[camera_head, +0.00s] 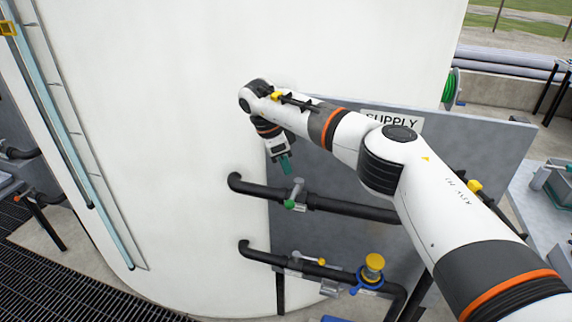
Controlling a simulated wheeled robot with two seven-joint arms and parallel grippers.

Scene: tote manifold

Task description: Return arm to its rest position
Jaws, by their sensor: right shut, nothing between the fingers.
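My right arm comes in from the lower right and reaches across the grey supply panel (478,160). My right gripper (286,165) hangs at its end, pointing down, with teal fingers shut and nothing between them. It shows just above the upper black pipe and its green-tipped valve (291,200), seemingly apart from them, though the depth is hard to judge. The arm covers part of the panel and the edge of the SUPPLY sign (392,121). My left gripper is not in view.
A large white tank (150,120) fills the left and middle. A green hose reel (449,88) is behind the panel. Dark floor grating (60,285) lies at lower left.

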